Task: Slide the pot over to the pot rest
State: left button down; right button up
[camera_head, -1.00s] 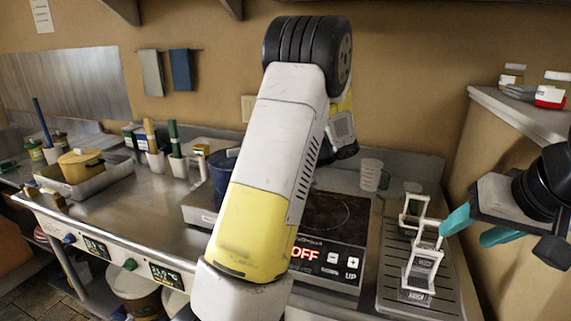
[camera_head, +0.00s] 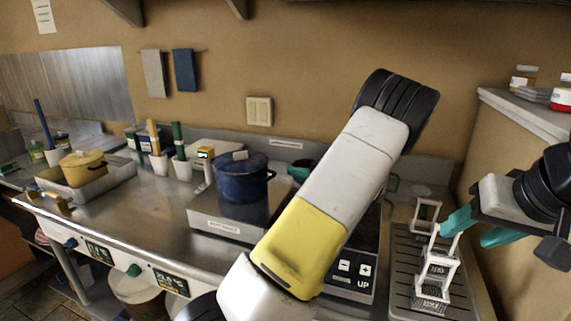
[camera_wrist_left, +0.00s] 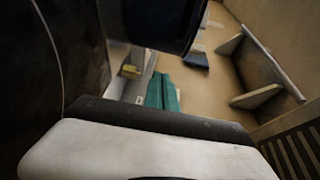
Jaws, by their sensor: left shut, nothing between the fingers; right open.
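A dark blue lidded pot (camera_head: 240,182) sits upright on a low steel platform (camera_head: 205,222), whose front label is too small to read surely. The black cooktop (camera_head: 352,278) to its right is mostly hidden by my left arm. My left gripper's teal fingertips (camera_head: 302,166) show partly behind that arm, just right of the pot, with a visible gap to it. In the left wrist view the teal fingers (camera_wrist_left: 162,92) are together and empty. My right gripper (camera_head: 472,229) is open beside a white frame stand (camera_head: 437,268); whether it touches the stand is unclear.
A yellow pot (camera_head: 82,168) stands in a steel tray at left. Cups with coloured handles (camera_head: 180,165) stand behind the counter's middle. A slotted drain tray (camera_head: 405,292) holds the white stands at right. Bare counter (camera_head: 140,215) lies left of the platform.

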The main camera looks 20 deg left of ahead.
pick_arm(q)
jog(key=shift+w+m+t, duration=0.3)
jog(key=shift+w+t, duration=0.4)
jog(key=shift+w, duration=0.3)
jog(key=shift+w+a, duration=0.2)
jog(key=shift+a, duration=0.05)
jog(key=shift+s+a, duration=0.1)
jog(key=shift+a, duration=4.25)
